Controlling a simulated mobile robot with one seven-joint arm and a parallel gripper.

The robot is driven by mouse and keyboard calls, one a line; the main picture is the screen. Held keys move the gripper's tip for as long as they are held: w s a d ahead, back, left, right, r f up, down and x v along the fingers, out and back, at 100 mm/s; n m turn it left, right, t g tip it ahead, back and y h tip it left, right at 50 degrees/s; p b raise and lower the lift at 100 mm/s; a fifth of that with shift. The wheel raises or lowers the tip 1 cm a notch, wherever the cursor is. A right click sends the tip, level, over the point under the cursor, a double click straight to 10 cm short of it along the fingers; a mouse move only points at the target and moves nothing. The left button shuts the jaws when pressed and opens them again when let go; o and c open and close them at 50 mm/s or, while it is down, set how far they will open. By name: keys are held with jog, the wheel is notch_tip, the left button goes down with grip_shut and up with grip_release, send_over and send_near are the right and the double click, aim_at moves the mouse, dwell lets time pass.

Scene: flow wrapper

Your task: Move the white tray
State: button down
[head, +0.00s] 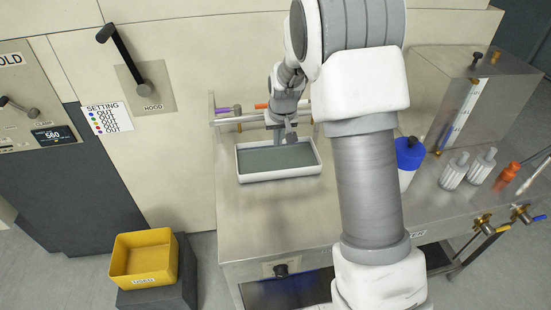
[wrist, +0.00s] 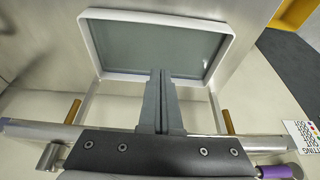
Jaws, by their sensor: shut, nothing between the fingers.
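The white tray (head: 243,177) lies on the steel worktop, left of my arm in the head view. It has a white rim and a grey-green floor, and it looks empty. In the wrist view the tray (wrist: 88,42) fills the top middle. My gripper (head: 287,141) is at the tray's far side in the head view. In the wrist view my gripper (wrist: 162,75) has its fingers together, with nothing between them, and the tips overlap the tray's near rim. I cannot tell whether they touch it.
A rail (head: 240,119) with coloured-ended rods runs behind the tray. A yellow bin (head: 143,283) stands lower left, off the worktop (head: 262,226). The worktop in front of the tray is clear.

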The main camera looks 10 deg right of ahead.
send_over(276, 164)
jog(key=s, duration=0.2)
jog(key=f, duration=0.9)
jog(key=shift+w+a+b, duration=0.1)
jog(key=shift+w+b, duration=0.1)
jog(key=shift+b, duration=0.1)
jog(key=shift+s+f, duration=0.15)
jog(key=shift+f, duration=0.15)
jog(key=shift+s+r, duration=0.1)
jog(key=shift+s, duration=1.65)
